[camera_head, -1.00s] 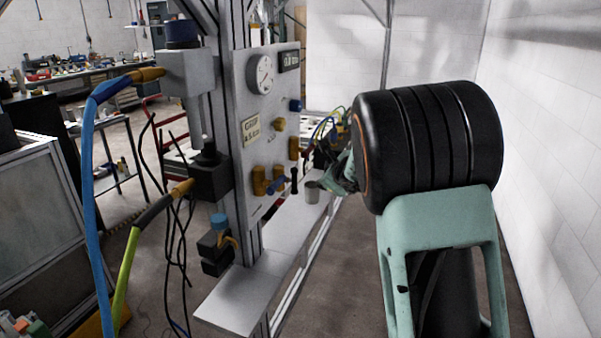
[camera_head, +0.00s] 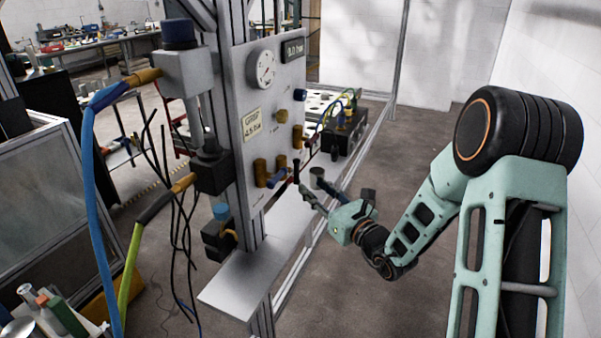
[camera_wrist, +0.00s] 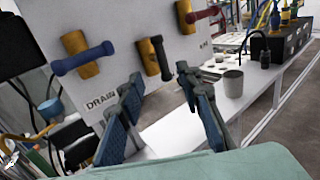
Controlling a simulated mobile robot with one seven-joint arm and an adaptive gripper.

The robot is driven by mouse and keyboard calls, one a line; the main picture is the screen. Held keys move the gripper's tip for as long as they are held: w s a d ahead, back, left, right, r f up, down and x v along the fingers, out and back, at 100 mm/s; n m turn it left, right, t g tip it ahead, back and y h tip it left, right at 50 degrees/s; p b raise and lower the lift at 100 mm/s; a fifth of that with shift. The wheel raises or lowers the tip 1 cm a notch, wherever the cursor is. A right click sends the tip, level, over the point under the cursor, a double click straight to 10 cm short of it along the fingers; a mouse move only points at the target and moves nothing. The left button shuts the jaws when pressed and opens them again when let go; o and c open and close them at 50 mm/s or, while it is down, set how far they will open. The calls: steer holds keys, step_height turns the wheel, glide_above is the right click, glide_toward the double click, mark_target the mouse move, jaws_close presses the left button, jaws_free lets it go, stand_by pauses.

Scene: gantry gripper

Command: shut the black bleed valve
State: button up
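The black bleed valve has a brass body (camera_wrist: 147,56) and a black lever (camera_wrist: 162,58) hanging nearly straight down along the panel face. In the head view the black lever (camera_head: 296,170) stands beside a blue lever. My gripper (camera_wrist: 160,80) is open and empty. In the wrist view its two blue-grey fingers stand on either side of the black lever's lower end; I cannot tell how far short of the lever they are. In the head view my gripper (camera_head: 312,187) reaches toward the panel from the right.
A blue-handled drain valve (camera_wrist: 85,57) is left of the black lever and a red-handled valve (camera_wrist: 203,13) is above right. A grey cup (camera_wrist: 233,83) stands on the white shelf (camera_head: 245,283). A dark box with cables (camera_head: 345,135) stands farther back. Floor to the right is open.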

mark_target(297, 173)
steer(key=p+x, duration=0.1)
steer(key=x, duration=0.7)
steer(key=shift+w+a, duration=0.1)
jaws_close()
